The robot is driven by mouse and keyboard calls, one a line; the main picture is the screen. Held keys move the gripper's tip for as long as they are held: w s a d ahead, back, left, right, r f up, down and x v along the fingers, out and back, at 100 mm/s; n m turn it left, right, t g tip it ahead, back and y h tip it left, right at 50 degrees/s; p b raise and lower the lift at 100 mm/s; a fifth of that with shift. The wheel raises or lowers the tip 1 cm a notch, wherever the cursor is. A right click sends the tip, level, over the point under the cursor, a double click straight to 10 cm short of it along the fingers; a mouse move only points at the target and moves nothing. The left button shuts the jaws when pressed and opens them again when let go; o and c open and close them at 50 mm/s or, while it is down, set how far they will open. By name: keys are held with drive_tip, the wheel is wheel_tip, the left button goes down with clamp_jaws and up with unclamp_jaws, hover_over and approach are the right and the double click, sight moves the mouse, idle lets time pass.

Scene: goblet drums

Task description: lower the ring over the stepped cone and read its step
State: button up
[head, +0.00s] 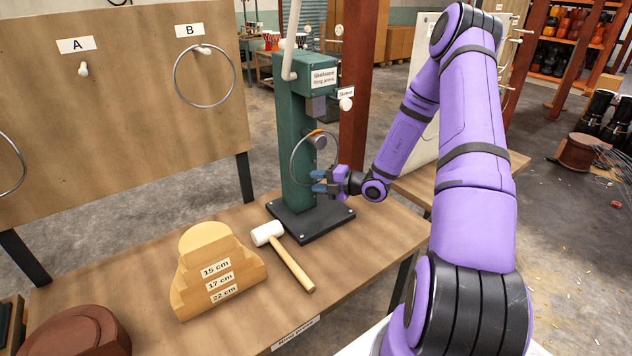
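The stepped wooden cone (202,273) stands on the bench at the front left, with labels 15 cm, 17 cm and 22 cm from top to bottom. A thin metal ring (292,158) stands upright in front of the green press column, with a small orange mark at its top. My gripper (318,181) is at the lower right of this ring, its blue fingertips over or beside the rim. I cannot tell whether it grips the rim or whether the ring rests on the press's grey roller (319,142). No ring is on the cone.
A white-headed mallet (285,256) lies between the cone and the press base (312,221). A larger ring (176,78) hangs on peg B; peg A (84,69) is empty. The green press (295,130) stands behind. A brown round block (78,332) is at the front left.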

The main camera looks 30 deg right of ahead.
drive_tip(key=v, duration=1)
drive_tip(key=shift+a+r, duration=0.1)
drive_tip(key=s+a+r+n+g, duration=0.4)
drive_tip(key=a+r+n+g, duration=0.2)
drive_tip(key=a+r+n, duration=0.5)
drive_tip(key=s+a+r+n+g, duration=0.45)
drive_tip(key=a+r+n, duration=0.35)
drive_tip(key=n, duration=0.7)
drive_tip(key=s+a+r+n+t+h, duration=0.1)
drive_tip(key=s+r+n+h, duration=0.3)
drive_tip(key=n, duration=0.7)
drive_tip(key=s+a+r+n+t+h, duration=0.1)
drive_tip(key=s+r+n+h, duration=0.3)
drive_tip(key=s+r+n, duration=0.5)
drive_tip(key=s+n, duration=0.2)
drive_tip(key=s, duration=0.2)
drive_tip(key=shift+n+h, duration=0.3)
drive_tip(key=shift+h, duration=0.1)
drive_tip(key=shift+a, duration=0.1)
